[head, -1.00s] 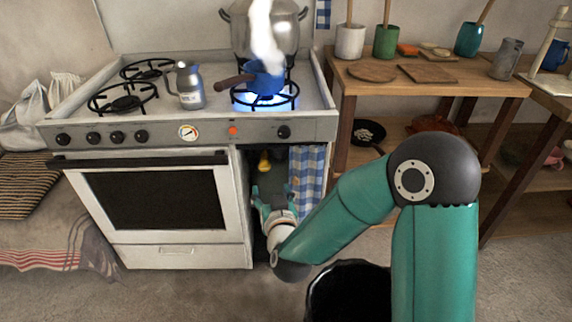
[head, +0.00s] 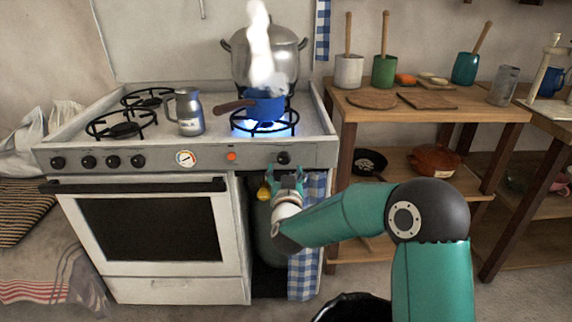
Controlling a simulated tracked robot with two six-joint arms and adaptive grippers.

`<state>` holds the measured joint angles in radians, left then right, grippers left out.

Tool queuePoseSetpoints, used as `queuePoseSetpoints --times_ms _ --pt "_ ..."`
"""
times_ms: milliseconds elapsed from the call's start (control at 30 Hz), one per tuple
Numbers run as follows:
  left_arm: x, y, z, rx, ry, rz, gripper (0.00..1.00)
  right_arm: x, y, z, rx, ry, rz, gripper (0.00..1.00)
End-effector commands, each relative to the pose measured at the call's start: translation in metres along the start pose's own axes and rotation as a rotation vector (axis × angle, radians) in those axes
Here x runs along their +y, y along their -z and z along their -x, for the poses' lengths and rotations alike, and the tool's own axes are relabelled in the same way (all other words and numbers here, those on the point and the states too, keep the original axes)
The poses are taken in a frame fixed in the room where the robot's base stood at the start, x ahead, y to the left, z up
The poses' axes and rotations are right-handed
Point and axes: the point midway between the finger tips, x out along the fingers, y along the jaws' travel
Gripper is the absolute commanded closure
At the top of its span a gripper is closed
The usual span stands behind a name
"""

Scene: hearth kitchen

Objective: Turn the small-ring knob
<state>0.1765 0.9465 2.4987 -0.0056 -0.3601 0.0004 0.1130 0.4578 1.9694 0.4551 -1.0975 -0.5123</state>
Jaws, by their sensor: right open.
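The stove (head: 210,155) has a front panel with several black knobs on the left and a single black knob (head: 283,158) on the right. My right gripper (head: 285,171) is open and just below this single knob, with its fingers pointing up at it. I cannot tell whether the fingers touch it. Above that knob, blue flames burn on the front right burner (head: 291,124) under a small blue pot (head: 264,104). The knob markings are too small to read. My left gripper is not in view.
The oven door handle (head: 130,186) sticks out at the left. A checked cloth (head: 306,240) hangs below the panel. A wooden shelf table (head: 430,103) stands at the right.

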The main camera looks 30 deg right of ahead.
Motion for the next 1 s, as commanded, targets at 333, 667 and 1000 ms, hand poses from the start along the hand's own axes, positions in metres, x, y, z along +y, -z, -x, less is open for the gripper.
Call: queuePoseSetpoints --times_ms 333,667,1000 --pt "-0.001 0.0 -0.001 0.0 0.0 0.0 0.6 0.0 0.0 -0.041 0.0 0.001 0.0 0.35" --pt "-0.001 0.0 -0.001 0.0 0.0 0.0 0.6 0.0 0.0 -0.043 -0.001 0.001 0.0 0.35" --pt "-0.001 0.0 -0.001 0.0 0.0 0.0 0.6 0.001 0.0 -0.043 0.0 -0.001 0.0 0.91"
